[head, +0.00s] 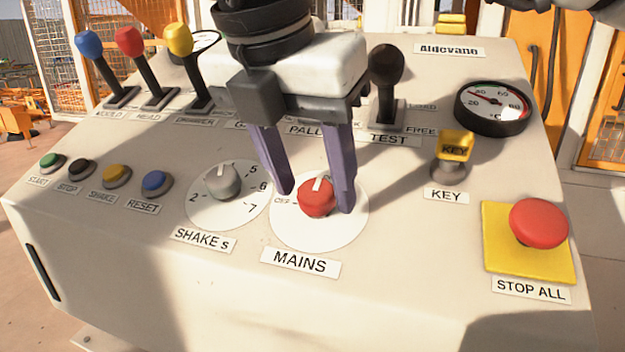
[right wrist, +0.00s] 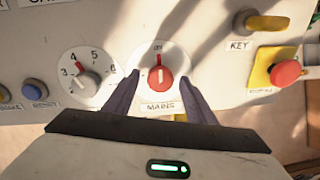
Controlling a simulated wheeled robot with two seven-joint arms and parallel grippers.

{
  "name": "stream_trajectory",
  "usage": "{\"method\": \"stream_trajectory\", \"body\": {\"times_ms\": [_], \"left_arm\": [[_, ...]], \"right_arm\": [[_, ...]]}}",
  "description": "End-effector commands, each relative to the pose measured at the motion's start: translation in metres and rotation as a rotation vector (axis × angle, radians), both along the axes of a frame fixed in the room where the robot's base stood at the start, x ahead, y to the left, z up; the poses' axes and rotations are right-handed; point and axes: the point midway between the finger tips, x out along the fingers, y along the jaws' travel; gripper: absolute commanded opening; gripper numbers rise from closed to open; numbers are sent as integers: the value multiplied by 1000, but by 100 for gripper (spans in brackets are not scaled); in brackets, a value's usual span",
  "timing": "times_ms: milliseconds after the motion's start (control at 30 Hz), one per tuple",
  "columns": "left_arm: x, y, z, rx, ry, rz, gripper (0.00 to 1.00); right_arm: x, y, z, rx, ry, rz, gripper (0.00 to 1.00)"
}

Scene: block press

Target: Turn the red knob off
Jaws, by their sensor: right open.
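The red knob (head: 316,198), labelled MAINS, sits on a round white dial (head: 290,237) on the sloping panel. Its white pointer line points up, away from the small mark that seems to read OFF at the dial's left. In the right wrist view, the red knob (right wrist: 160,77) points up at a small mark too blurred to read surely. My right gripper (head: 317,200) is open, pointing down, with one purple finger on each side of the knob. The right wrist view shows a gap between each fingertip and the knob. My left gripper is not in view.
Left of it is the grey SHAKE knob (head: 222,181). Several push buttons (head: 116,176) lie further left. The black TEST lever (head: 386,80) stands behind, the yellow key (head: 455,150) to the right, and the red STOP ALL button (head: 538,222) at front right. The panel front is clear.

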Motion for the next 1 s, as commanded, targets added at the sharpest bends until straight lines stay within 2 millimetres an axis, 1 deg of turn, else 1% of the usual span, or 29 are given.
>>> {"method": "stream_trajectory", "body": {"times_ms": [100, 333, 467, 500, 567, 600, 833, 1000], "left_arm": [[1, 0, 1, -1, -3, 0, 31], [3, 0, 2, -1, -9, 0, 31], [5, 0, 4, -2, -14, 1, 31], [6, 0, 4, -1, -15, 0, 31], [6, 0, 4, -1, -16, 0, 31], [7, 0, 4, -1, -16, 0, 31], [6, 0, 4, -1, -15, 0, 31], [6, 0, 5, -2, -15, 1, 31]], "right_arm": [[1, -1, -4, -1, 0, 0, 51], [2, -1, -4, 0, 0, 0, 51], [2, -1, -4, 0, 0, 0, 29], [1, -1, -4, 0, 0, 0, 22], [1, -1, -4, 0, 0, 0, 12], [1, -1, -4, 0, 0, 0, 10], [1, -1, -4, -9, 3, 19, 10], [2, -1, -4, -35, 11, 81, 10]]}}
